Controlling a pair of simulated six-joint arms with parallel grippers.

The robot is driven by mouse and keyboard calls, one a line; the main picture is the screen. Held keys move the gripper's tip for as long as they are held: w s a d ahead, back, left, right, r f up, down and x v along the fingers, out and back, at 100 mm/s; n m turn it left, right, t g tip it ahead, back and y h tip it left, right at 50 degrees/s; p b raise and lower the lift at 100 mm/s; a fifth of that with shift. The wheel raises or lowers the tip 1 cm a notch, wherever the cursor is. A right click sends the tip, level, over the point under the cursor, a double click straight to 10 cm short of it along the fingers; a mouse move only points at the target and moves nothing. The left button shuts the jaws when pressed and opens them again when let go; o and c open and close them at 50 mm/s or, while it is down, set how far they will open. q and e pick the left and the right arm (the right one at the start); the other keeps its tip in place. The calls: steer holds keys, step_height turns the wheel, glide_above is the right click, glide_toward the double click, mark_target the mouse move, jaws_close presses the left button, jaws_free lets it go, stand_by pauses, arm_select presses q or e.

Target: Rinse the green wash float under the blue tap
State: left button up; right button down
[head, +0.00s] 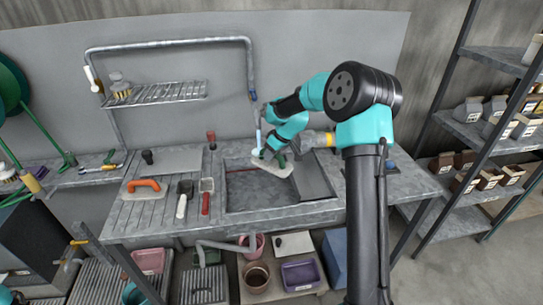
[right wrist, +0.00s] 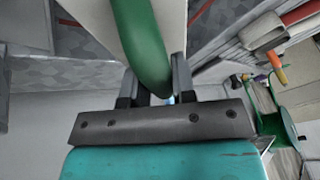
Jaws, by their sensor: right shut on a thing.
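The green wash float, a pale flat plate (head: 277,170) with a green handle, is held over the sink (head: 250,197). My right gripper (head: 272,154) is shut on its handle; the right wrist view shows the green handle (right wrist: 143,45) between the two fingers and the pale plate (right wrist: 92,22) beyond. The blue tap (head: 252,96) is on the pipe at the back wall. A pale blue stream (head: 258,133) shows below it and runs down to the float's left end; the exact contact is too small to tell. My left gripper is not in view.
An orange-handled float (head: 143,186) lies on the ribbed drainboard at left, near small brushes with white and red handles (head: 205,203). A wire shelf (head: 155,94) hangs on the back wall. A grey sloped board (head: 313,177) stands at the sink's right side.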

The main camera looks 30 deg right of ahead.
mark_target(272, 168)
steer(key=shift+s+d, duration=0.1)
steer(key=shift+d, duration=0.05)
stand_by(0.4)
steer(key=shift+s+d, duration=0.25)
steer(key=shift+d, duration=0.1)
steer(key=shift+w+a, duration=0.1)
steer(key=shift+a, duration=0.05)
stand_by(0.5)
steer(key=shift+w+a, duration=0.25)
steer(key=shift+a, duration=0.1)
steer(key=shift+s, duration=0.1)
stand_by(0.4)
steer(key=shift+s+a, duration=0.7)
steer(key=shift+s, duration=0.4)
steer(key=shift+s+a, duration=0.7)
steer(key=shift+s, duration=0.45)
steer(key=shift+s+a, duration=0.7)
steer(key=shift+s, duration=0.4)
